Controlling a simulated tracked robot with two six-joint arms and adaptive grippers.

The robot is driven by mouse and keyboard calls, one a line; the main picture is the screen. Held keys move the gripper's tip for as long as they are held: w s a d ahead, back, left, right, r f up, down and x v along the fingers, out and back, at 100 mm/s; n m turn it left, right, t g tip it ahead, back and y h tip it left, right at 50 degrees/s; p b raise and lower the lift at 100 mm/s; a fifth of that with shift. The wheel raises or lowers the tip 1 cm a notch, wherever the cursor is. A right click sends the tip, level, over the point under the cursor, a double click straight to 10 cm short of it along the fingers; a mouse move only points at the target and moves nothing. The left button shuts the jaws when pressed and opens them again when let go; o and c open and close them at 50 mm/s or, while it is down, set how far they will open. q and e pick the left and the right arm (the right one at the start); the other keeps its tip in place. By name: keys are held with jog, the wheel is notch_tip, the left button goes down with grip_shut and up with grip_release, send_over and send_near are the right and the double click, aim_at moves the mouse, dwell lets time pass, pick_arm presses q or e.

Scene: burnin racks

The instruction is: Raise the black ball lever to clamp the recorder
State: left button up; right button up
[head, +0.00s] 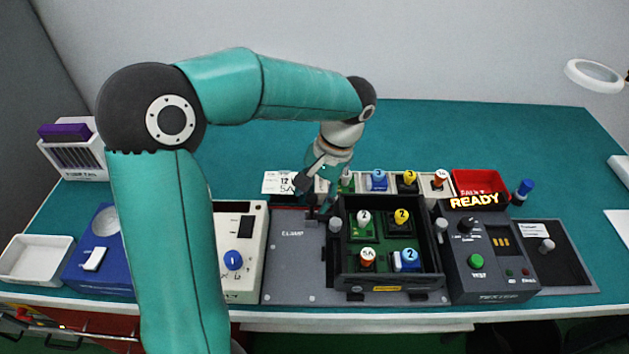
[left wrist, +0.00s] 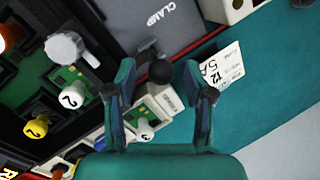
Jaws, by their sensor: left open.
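The black ball (left wrist: 160,73) of the lever shows in the left wrist view between the two fingers of my left gripper (left wrist: 157,82). The fingers are open, with a gap visible on both sides of the ball. In the head view my left gripper (head: 316,188) reaches down at the back of the grey plate marked CLAMP (head: 290,262), and the dark ball (head: 302,182) shows beside its fingers. The black open box (head: 388,283), probably the recorder, sits on the plate to the right, holding several small plugged modules. My right gripper is not in view.
A tester (head: 487,262) with a lit READY sign stands right of the box. A cream unit (head: 240,275) stands left of the plate. A row of coloured modules (head: 408,182) and a red bin (head: 480,182) lie behind. A white label card (left wrist: 222,75) lies close to one finger.

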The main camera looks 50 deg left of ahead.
pick_arm(q)
jog(key=v, duration=1.1)
jog(key=shift+r, duration=0.4)
jog(key=shift+w+d, duration=0.1)
jog(key=shift+d, duration=0.05)
